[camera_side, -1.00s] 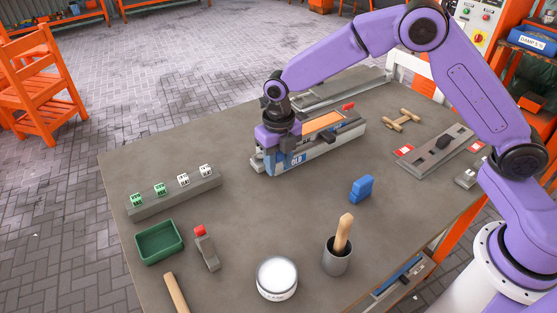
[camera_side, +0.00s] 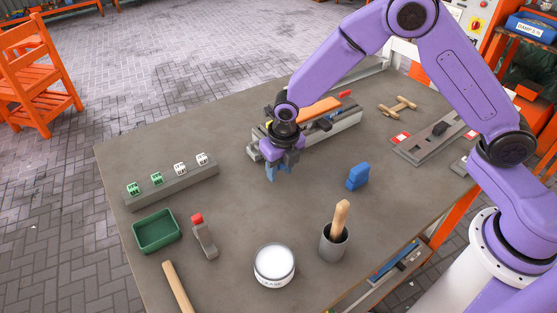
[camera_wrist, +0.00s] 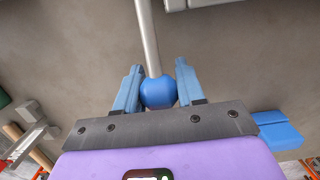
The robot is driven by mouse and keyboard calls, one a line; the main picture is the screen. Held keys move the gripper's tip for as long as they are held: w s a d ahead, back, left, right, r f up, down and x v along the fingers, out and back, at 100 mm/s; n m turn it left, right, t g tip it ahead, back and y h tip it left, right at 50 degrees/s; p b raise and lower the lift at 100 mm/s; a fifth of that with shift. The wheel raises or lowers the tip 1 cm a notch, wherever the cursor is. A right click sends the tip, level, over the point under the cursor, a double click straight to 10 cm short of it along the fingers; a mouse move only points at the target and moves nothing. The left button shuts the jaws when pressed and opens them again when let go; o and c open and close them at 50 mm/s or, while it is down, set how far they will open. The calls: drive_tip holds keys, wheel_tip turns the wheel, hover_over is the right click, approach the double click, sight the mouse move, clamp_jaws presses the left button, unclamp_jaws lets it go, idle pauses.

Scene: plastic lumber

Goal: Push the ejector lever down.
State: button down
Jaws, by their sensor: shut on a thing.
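The machine (camera_side: 345,118), a long grey body with an orange top (camera_side: 320,108), stands at the table's middle rear. In the wrist view a metal rod (camera_wrist: 148,35) ends in a round blue knob (camera_wrist: 158,93), which looks like the ejector lever's handle. My gripper (camera_wrist: 158,72) has its blue fingers on either side of the knob and is shut on it. In the side view my gripper (camera_side: 276,172) is just in front of the machine, low over the table. The lever itself is hidden there behind my wrist.
A blue block (camera_side: 358,178) stands right of my gripper. A grey holder (camera_side: 333,243) with a wooden handle, a white round tub (camera_side: 274,265), a green tray (camera_side: 156,231) and a red-tipped grey piece (camera_side: 204,238) are nearer the front. The table between is clear.

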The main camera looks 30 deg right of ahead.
drive_tip(key=shift+w+f, duration=0.1)
drive_tip(key=shift+f, duration=0.35)
drive_tip(key=c, duration=0.8)
unclamp_jaws()
drive_tip(key=shift+w, duration=0.1)
drive_tip(key=shift+o, duration=0.2)
drive_tip(key=shift+r, duration=0.1)
wheel_tip(320, 180, up, 17)
drive_tip(key=s, duration=0.2)
drive_tip(key=shift+s, duration=0.2)
drive_tip(key=shift+c, duration=0.3)
